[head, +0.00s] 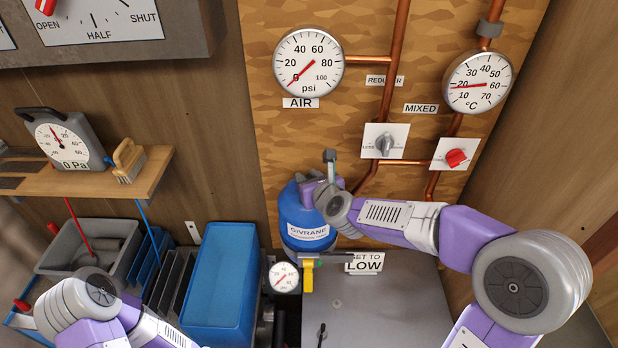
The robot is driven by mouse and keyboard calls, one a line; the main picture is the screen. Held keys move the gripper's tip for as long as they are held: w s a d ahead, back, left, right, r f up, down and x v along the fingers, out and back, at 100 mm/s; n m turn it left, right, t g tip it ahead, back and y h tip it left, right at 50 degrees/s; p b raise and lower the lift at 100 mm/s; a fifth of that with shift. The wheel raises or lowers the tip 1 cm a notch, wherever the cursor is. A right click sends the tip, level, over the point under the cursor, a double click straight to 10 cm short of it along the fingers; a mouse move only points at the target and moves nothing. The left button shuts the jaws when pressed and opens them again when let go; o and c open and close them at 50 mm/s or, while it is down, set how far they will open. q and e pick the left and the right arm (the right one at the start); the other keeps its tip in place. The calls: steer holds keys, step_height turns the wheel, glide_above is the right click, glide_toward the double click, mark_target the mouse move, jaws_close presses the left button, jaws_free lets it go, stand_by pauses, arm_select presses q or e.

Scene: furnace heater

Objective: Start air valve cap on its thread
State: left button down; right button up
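The air valve cap and its thread cannot be made out in the head view. A blue tank (296,215) labelled GIVRANE stands low against the panel. My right gripper (326,172) is at the tank's upper right, with a small grey upright piece showing at its tip. My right wrist and forearm hide part of the tank's top and right side. Whether the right gripper is open or shut, or holds anything, does not show. My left arm comes in at the lower left, and its gripper is out of the picture.
An AIR gauge (308,61) reads near zero. A MIXED gauge (478,81), copper pipes, a grey knob (385,144) and a red knob (456,158) are on the panel. Below are a yellow handle (308,276), small gauge (284,277), grey cabinet (385,310) and blue bin (222,280).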

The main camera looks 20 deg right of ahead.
steer(key=o, duration=0.4)
steer(key=shift+v, duration=3.8)
